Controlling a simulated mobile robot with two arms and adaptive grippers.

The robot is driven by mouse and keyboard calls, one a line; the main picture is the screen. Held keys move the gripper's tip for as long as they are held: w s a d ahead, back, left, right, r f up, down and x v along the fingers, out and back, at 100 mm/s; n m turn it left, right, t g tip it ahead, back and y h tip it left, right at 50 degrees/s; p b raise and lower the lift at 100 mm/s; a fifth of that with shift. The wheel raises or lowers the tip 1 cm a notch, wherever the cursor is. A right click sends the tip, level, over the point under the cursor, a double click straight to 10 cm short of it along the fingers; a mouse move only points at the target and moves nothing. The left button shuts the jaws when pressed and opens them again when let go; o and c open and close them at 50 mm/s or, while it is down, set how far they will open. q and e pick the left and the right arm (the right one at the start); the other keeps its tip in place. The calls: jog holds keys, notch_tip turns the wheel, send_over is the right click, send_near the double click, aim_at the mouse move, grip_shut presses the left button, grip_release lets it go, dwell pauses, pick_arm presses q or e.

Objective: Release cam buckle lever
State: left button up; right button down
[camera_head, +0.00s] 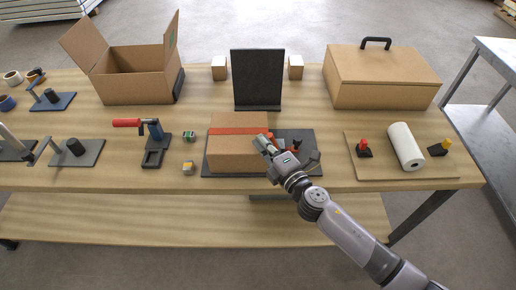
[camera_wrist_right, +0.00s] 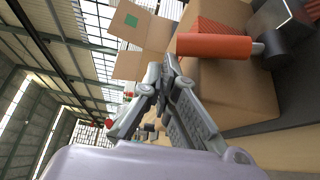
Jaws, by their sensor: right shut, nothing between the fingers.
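A cardboard box (camera_head: 238,152) with a red strap (camera_head: 226,131) across it sits on a dark plate (camera_head: 222,175) at the middle front of the table. In the right wrist view the lever's orange-red grip (camera_wrist_right: 213,46) lies just right of the fingertips of my right gripper (camera_wrist_right: 170,65). That gripper is shut and empty, over the box's right end. I cannot tell whether it touches the grip. My left gripper is out of view.
A red-handled clamp (camera_head: 154,146) and two small blocks stand left of the box. A board (camera_head: 436,170) with a white roll (camera_head: 406,147) is at right. A black panel (camera_head: 258,78), an open carton (camera_head: 135,80) and a lidded case (camera_head: 380,80) stand behind.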

jog(key=d+m+t+b, duration=0.4)
jog(key=d+m+b, duration=0.3)
jog(key=b, duration=0.6)
jog(key=shift+d+r+m+t, duration=0.2)
jog(key=shift+r+m+t, duration=0.1)
jog(key=shift+m, duration=0.5)
